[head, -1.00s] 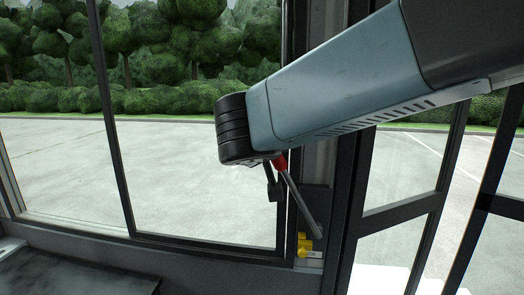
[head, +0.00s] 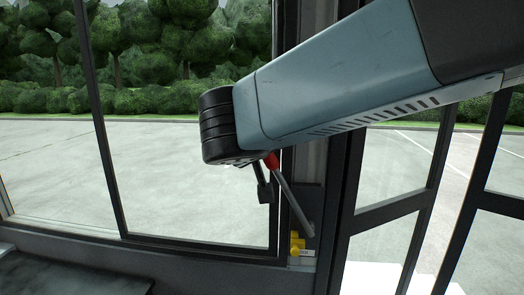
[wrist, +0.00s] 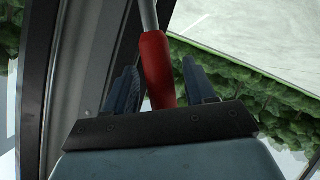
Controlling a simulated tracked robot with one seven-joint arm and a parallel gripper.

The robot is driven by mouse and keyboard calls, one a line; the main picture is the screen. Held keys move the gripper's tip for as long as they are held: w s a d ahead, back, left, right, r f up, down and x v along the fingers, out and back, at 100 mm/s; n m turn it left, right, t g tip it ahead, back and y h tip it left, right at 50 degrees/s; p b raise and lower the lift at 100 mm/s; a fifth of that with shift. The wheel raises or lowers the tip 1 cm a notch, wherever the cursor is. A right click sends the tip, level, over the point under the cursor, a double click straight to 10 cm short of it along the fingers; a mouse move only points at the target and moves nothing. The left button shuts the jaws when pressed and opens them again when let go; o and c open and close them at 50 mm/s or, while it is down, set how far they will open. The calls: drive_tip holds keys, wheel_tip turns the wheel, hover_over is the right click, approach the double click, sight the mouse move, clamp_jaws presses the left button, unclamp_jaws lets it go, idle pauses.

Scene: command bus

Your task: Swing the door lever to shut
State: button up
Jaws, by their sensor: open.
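The door lever (head: 294,206) is a grey rod with a red grip (head: 271,161) at its upper end. It leans up and left from its lower end beside the door pillar. My gripper (head: 264,188) is at the lever's top, mostly hidden behind my arm in the head view. In the wrist view the red grip (wrist: 157,68) stands between the two dark fingers of my gripper (wrist: 160,85). The fingers are open, with a gap on each side of the grip. I cannot tell whether either finger touches it.
Yellow blocks (head: 296,244) sit at the lever's foot. A dark pillar (head: 312,150) stands behind the lever, with framed glass door panels (head: 390,250) to its right. A large window (head: 190,190) lies to the left, with a dark surface (head: 70,275) at lower left.

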drive_tip(key=v, duration=1.1)
drive_tip(key=shift+s, duration=0.3)
drive_tip(key=shift+r, duration=0.1)
